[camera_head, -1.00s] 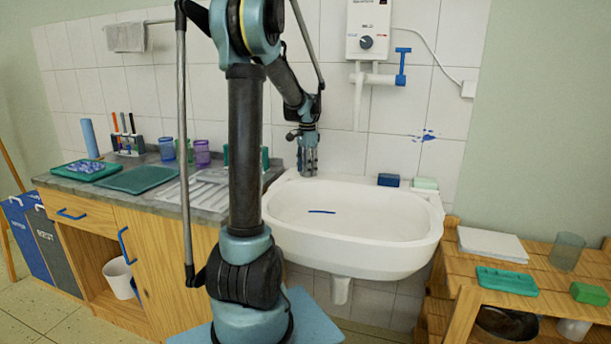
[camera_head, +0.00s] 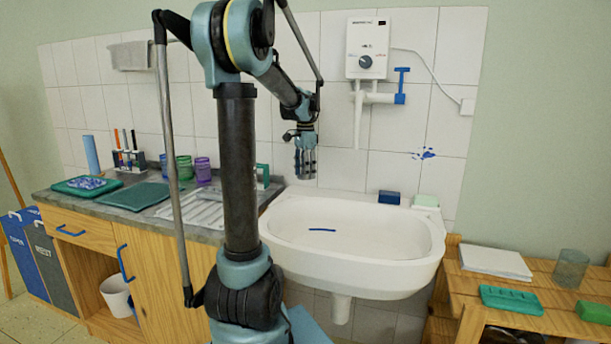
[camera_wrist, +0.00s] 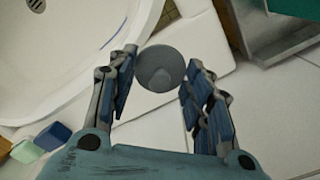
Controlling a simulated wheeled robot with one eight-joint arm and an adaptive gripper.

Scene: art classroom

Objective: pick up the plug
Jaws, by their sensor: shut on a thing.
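The plug (camera_wrist: 160,68) is a round grey disc with a small raised knob, seen in the wrist view between my fingers. My gripper (camera_wrist: 158,85) is shut on it, with one finger at each side. In the head view my gripper (camera_head: 305,168) hangs, fingers down, above the back left rim of the white sink (camera_head: 300,255).
A blue block (camera_head: 389,197) and a pale green block (camera_head: 426,201) sit on the sink's back right rim. A water heater (camera_head: 367,48) with pipes hangs above. A counter (camera_head: 90,205) with cups and trays is left, a wooden rack (camera_head: 455,290) right. The basin holds only a blue streak.

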